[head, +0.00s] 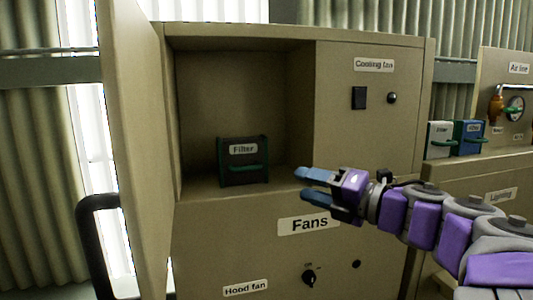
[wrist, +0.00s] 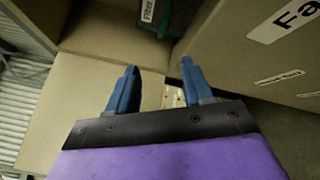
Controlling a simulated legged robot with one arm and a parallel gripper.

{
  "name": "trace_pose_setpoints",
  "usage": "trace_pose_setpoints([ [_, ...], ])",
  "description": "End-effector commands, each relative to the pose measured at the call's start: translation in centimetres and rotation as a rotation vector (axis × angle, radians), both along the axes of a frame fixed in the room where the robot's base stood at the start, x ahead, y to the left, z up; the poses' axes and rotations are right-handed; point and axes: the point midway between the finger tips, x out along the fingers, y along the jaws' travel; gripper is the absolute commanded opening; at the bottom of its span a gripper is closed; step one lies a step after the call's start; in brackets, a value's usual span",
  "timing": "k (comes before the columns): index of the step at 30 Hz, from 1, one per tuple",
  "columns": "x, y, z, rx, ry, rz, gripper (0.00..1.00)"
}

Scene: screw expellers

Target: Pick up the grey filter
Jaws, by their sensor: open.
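A light grey box with a green handle, its label too small to read surely, looks like the grey filter (head: 440,139). It stands on the bench at the right, left of a blue box (head: 468,137). My gripper (head: 303,184) is open and empty in front of the cabinet, left of the grey box and well apart from it. Its two blue fingers show spread in the wrist view (wrist: 158,66). A dark filter (head: 243,160) with a green handle and a "Filter" label sits inside the open cabinet. Part of it shows at the top of the wrist view (wrist: 155,14).
The cabinet (head: 368,150) has its door (head: 135,150) swung open at the left. Its front carries a "Fans" label, switches and knobs. An "Air line" panel (head: 508,62) with a gauge stands behind the bench at the right. The compartment has free room around the dark filter.

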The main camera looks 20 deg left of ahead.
Motion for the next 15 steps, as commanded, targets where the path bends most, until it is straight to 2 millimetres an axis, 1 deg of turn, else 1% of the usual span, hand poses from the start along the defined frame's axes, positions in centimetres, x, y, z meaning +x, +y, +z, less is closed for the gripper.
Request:
trace_pose_setpoints([
  [2,-0.3,1.0,-0.2,-0.015,-0.003,0.026,0.51],
  [5,-0.1,2.0,-0.4,-0.018,-0.002,0.035,0.51],
  [10,1.3,3.9,-0.4,-0.009,0.002,0.033,0.51],
  [15,2.5,6.2,0.0,-0.003,-0.001,0.031,0.51],
])
